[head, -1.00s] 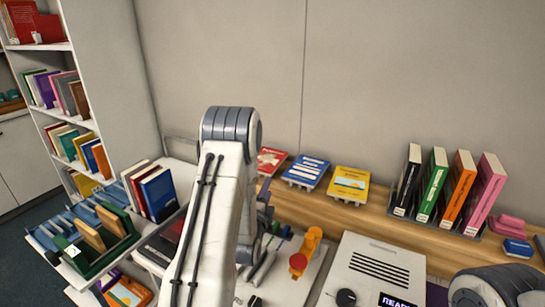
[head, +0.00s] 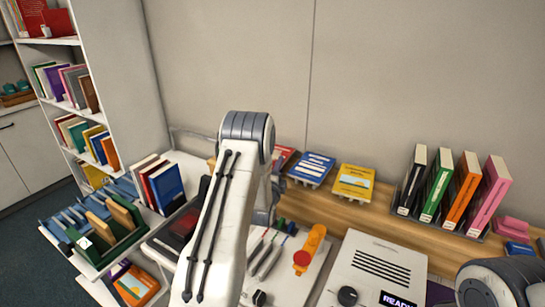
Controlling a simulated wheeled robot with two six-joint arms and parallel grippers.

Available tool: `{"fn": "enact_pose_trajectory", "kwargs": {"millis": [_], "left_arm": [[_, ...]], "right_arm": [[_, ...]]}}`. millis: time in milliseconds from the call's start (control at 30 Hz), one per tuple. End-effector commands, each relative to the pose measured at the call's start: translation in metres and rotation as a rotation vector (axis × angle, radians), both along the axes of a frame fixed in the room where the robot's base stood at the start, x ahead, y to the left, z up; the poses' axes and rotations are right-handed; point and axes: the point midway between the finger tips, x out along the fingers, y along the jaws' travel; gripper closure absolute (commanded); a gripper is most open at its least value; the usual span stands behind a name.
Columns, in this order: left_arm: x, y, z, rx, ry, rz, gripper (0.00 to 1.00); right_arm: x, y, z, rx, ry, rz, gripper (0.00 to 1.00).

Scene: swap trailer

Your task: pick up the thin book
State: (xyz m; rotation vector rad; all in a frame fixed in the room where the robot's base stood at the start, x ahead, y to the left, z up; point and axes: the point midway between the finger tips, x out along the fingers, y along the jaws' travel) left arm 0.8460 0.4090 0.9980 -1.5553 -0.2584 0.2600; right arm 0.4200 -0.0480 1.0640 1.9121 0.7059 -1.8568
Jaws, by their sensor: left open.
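Several books could be the thin book, and I cannot tell which one is meant. White, red and blue books (head: 168,188) stand upright on the white cart at the left. A dark flat item (head: 185,223) lies on the cart's top, partly behind my left arm. Black, green, orange and pink books (head: 437,185) stand in a rack on the wooden desk. A blue book (head: 312,167) and a yellow book (head: 354,181) lie on small stands. My left gripper (head: 264,216) is mostly hidden behind my left arm, with its fingertips out of sight; no book shows in it. My right gripper is out of view.
A white machine (head: 372,270) with a dial and display stands at the front right. A tray of slotted dividers (head: 95,225) is at the left, near a tall bookshelf (head: 85,110). Pink and blue blocks (head: 512,229) lie at the right.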

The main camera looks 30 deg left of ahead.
Motion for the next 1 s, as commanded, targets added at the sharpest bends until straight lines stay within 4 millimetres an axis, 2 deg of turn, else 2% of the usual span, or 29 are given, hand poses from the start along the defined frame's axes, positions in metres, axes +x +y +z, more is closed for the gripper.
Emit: {"fn": "enact_pose_trajectory", "kwargs": {"millis": [133, 267, 733, 867, 1000], "left_arm": [[0.0, 0.0, 0.0, 0.0, 0.0, 0.0, 0.5], [0.0, 0.0, 0.0, 0.0, 0.0, 0.0, 1.0], [0.0, 0.0, 0.004, 0.001, -0.004, 0.0, 1.0], [0.0, 0.0, 0.014, 0.003, -0.006, 0.0, 1.0], [0.0, 0.0, 0.033, 0.004, -0.007, -0.001, 1.0]], "right_arm": [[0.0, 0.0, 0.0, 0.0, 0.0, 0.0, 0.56], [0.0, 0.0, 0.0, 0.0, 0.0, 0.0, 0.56], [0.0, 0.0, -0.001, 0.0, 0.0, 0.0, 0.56], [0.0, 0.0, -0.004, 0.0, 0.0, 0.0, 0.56], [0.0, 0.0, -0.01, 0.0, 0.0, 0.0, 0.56]]}}
